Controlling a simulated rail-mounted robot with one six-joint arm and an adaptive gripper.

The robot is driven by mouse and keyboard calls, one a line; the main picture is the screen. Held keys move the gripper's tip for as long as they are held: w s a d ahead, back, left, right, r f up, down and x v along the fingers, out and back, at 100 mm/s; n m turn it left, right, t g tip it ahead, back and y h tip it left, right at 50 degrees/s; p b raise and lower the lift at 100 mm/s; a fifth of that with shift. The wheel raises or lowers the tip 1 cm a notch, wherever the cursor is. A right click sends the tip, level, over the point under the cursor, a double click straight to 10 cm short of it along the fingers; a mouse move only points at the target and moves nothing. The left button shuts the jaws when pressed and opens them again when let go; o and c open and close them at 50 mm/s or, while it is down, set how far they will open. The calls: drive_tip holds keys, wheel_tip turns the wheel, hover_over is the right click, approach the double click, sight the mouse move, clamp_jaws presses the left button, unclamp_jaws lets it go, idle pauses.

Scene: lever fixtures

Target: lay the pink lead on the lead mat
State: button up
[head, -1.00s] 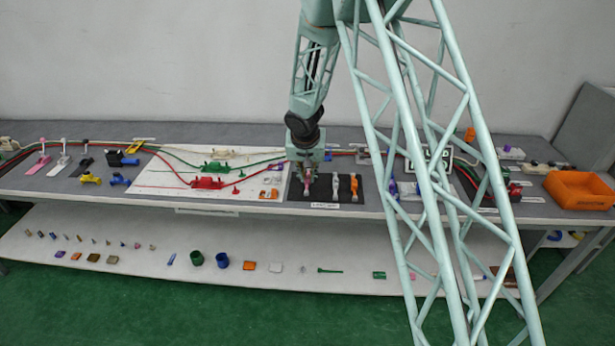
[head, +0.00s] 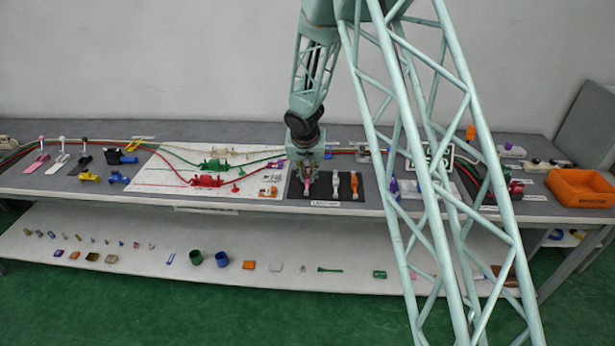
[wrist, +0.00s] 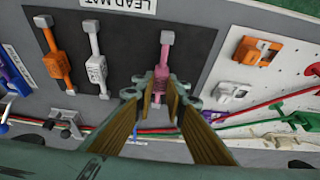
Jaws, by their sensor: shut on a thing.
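The pink lead (wrist: 162,65), with grey end pieces, is between my gripper's fingers (wrist: 158,88) in the wrist view. My gripper (head: 307,178) is shut on it over the left part of the black lead mat (head: 323,187). The mat, labelled "LEAD MAT", also shows in the wrist view (wrist: 130,38). The pink lead runs parallel to a white lead (wrist: 95,58) and an orange lead (wrist: 58,55), which lie on the mat. Whether the pink lead touches the mat or hangs just above it, I cannot tell. Its near end is partly hidden by the fingers.
A white board (head: 160,180) with red and green fixtures and cables adjoins the mat on the left. An orange and a white clip block (wrist: 257,52) sit beside the mat. An orange bin (head: 580,190) stands at the far right. A lower shelf (head: 300,258) holds small parts.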

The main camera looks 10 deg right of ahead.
drive_tip(key=shift+f, duration=0.15)
idle(0.3)
drive_tip(key=o, duration=0.9)
drive_tip(key=shift+o, duration=0.6)
drive_tip(key=o, duration=0.3)
drive_tip(key=shift+r, duration=0.2)
drive_tip(key=shift+r+p, duration=2.1)
drive_tip(key=shift+r, duration=1.2)
